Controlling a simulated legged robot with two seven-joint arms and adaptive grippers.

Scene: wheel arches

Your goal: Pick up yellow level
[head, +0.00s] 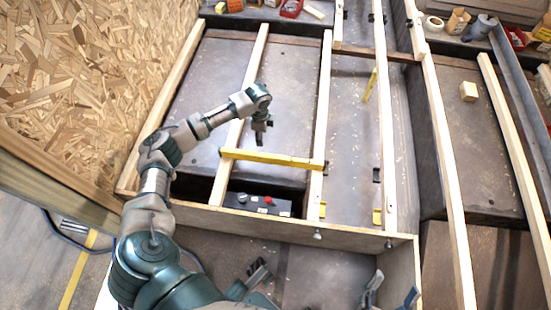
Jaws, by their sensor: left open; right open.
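The yellow level (268,157) is a long bar that lies crosswise over two wooden studs of the floor frame, a little left of the middle. My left gripper (264,138) is open and empty. It points down just behind the level's left half in the picture and appears apart from it. My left arm reaches in from the lower left. What looks like my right gripper (395,284) is open and empty at the bottom edge, well in front of the level. Its palm and arm are cut off.
A black box with a red button (262,205) sits in a recess below the level. Wooden studs (322,110) divide the dark panels. A chipboard wall (85,85) rises at left. A yellow bar (370,85) stands behind, and a wood block (468,91) lies at right.

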